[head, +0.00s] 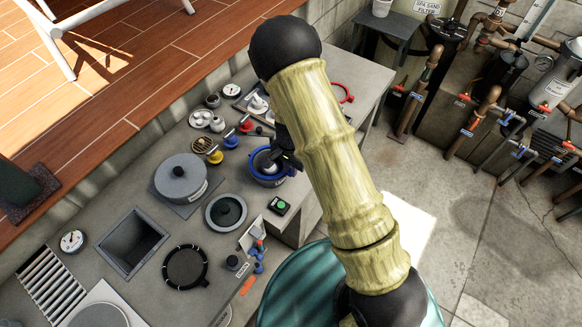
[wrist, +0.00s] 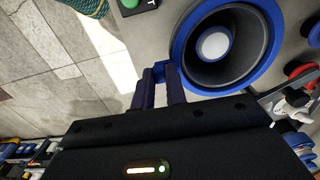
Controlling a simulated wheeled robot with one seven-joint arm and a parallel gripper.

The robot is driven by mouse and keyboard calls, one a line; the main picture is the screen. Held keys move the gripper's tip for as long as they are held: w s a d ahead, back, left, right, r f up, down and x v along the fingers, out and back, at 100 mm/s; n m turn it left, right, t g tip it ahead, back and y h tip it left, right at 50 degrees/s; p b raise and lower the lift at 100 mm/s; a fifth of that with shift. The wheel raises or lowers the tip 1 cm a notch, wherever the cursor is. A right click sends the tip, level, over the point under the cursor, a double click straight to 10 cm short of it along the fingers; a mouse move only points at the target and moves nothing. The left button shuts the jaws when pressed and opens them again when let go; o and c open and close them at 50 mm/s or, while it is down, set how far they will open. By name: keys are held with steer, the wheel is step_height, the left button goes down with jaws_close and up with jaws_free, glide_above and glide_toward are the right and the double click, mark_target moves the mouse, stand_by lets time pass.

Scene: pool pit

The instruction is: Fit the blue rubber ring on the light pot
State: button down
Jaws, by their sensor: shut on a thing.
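The blue rubber ring (wrist: 278,28) shows as a wide blue band around the mouth of the dark light pot (wrist: 246,52) in the wrist view. A round white lamp (wrist: 213,44) sits inside the pot. My gripper (wrist: 160,73) is shut on a blue tab at the ring's edge. In the head view the ring (head: 253,170) lies around the pot's top at the counter's right side, and my gripper (head: 288,158) reaches it from the right. I cannot tell whether the ring is fully seated or slightly above the rim. My arm hides part of the counter beyond.
A grey lidded pot (head: 181,180) and a round dark lid (head: 226,212) stand to the left. A green-button box (head: 280,206) is close below the ring. Several small valves and gauges crowd the counter's back.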

steer(key=shift+f, duration=0.3)
stand_by(0.5)
steer(key=c, duration=1.2)
jaws_free()
steer(key=shift+r+p, duration=1.95)
steer(key=shift+r, duration=0.6)
steer(key=shift+r, duration=0.1)
steer(key=shift+r+p, duration=1.7)
steer(key=shift+r, duration=0.2)
